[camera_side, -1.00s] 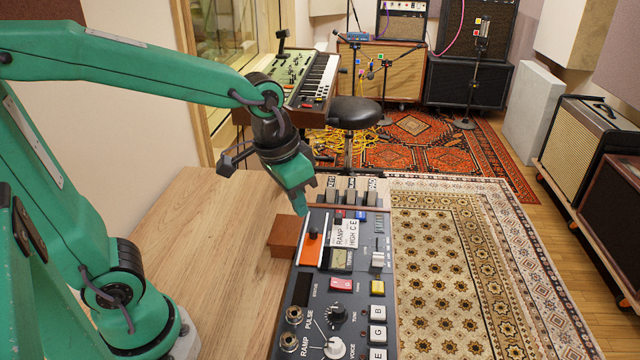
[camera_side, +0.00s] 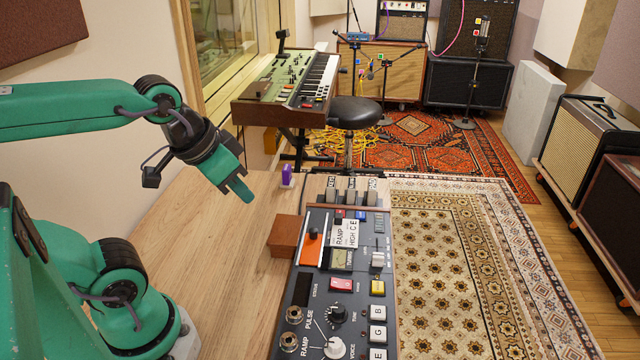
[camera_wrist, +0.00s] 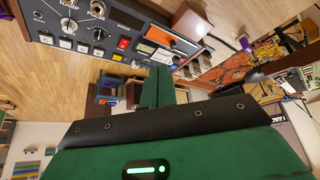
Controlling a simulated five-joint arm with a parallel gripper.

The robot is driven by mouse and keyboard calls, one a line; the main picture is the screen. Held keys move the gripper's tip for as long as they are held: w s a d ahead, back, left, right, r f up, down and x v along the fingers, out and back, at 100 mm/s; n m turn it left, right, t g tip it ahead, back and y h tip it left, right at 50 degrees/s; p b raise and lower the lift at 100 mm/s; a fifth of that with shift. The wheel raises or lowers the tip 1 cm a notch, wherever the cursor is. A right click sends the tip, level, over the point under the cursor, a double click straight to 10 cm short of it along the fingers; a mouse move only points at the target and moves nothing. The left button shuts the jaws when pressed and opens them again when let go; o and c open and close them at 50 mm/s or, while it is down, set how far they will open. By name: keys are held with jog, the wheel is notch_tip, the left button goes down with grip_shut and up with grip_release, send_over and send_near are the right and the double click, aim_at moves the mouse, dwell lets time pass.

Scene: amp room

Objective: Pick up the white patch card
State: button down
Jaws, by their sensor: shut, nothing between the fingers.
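White lettered cards (camera_side: 345,233) lie on the dark control panel (camera_side: 312,275), beside an orange slider plate (camera_side: 312,248). They read "RAMP" and "HIGH C E"; I cannot tell for sure which piece is the patch card. In the wrist view a pale card (camera_wrist: 160,56) shows on the panel just above my fingers. My gripper (camera_side: 246,194) is shut and empty. It hangs over the wooden table, to the left of the panel and clear of it. In the wrist view the closed fingers (camera_wrist: 158,75) point towards the panel.
A brown wooden block (camera_side: 284,236) sits against the panel's left edge. A small purple object (camera_side: 287,173) stands at the table's back edge. Several grey upright pieces (camera_side: 352,190) line the panel's far end. The wooden table (camera_side: 215,265) left of the panel is largely clear.

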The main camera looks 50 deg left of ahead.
dwell(0.4)
jog(key=c, duration=1.2)
grip_release()
jog(key=shift+o, duration=0.2)
